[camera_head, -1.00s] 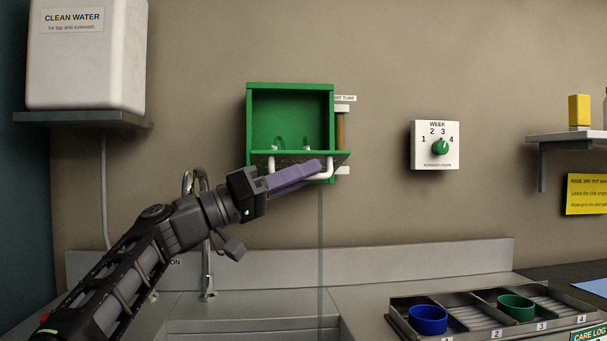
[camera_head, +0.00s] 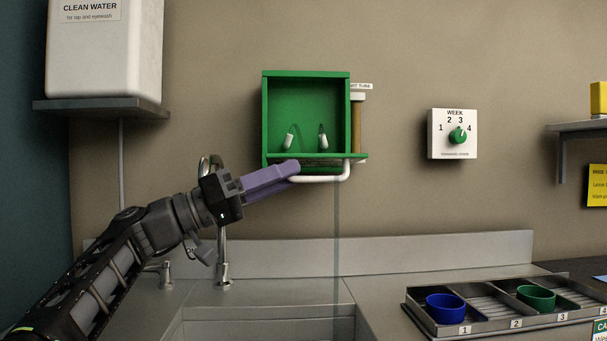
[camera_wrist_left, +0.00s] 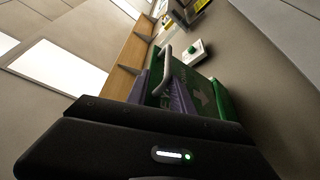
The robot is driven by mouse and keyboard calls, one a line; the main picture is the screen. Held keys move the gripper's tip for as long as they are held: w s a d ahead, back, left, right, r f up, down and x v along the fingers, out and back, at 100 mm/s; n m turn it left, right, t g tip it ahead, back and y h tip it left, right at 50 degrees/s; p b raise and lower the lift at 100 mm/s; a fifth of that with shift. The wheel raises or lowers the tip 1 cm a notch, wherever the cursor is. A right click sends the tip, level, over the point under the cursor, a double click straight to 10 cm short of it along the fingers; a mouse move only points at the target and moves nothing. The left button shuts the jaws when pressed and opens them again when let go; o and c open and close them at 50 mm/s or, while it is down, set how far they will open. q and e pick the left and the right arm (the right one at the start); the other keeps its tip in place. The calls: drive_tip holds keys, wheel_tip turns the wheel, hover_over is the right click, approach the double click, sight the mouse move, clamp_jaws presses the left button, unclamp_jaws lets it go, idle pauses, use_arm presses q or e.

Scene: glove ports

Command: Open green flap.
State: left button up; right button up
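The green box (camera_head: 306,110) is on the wall with its front open, showing two small white-tipped nozzles inside. Its green flap (camera_head: 352,156) is folded down at the bottom and looks nearly level, almost edge-on. The white handle (camera_head: 325,179) hangs under the flap. My left gripper (camera_head: 297,172) has purple fingers at the handle's left end, just below the flap. In the left wrist view the fingers (camera_wrist_left: 168,98) look apart, with the flap (camera_wrist_left: 206,97), marked with an arrow, and the handle (camera_wrist_left: 166,70) between and beyond them. Contact is unclear. My right gripper is out of view.
A tube (camera_head: 357,125) stands right of the box. A week dial (camera_head: 452,135) is further right. Below are a tap (camera_head: 223,262), the sink and a tray (camera_head: 480,328) with blue and green cups. A water tank (camera_head: 105,45) sits on a shelf at left.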

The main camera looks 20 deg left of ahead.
use_arm(q)
drive_tip(key=shift+s+a+r, duration=0.15)
drive_tip(key=shift+s+a, duration=0.15)
drive_tip(key=shift+s, duration=0.1)
drive_tip(key=shift+a, duration=0.15)
drive_tip(key=s+a+f+b, duration=0.1)
drive_tip(key=s+a+f, duration=0.1)
drive_tip(key=a, duration=0.6)
drive_tip(key=shift+s+f, duration=0.2)
drive_tip(key=shift+f, duration=0.45)
drive_tip(key=shift+f+b, duration=0.15)
drive_tip(key=shift+b, duration=0.15)
drive_tip(key=shift+c, duration=0.6)
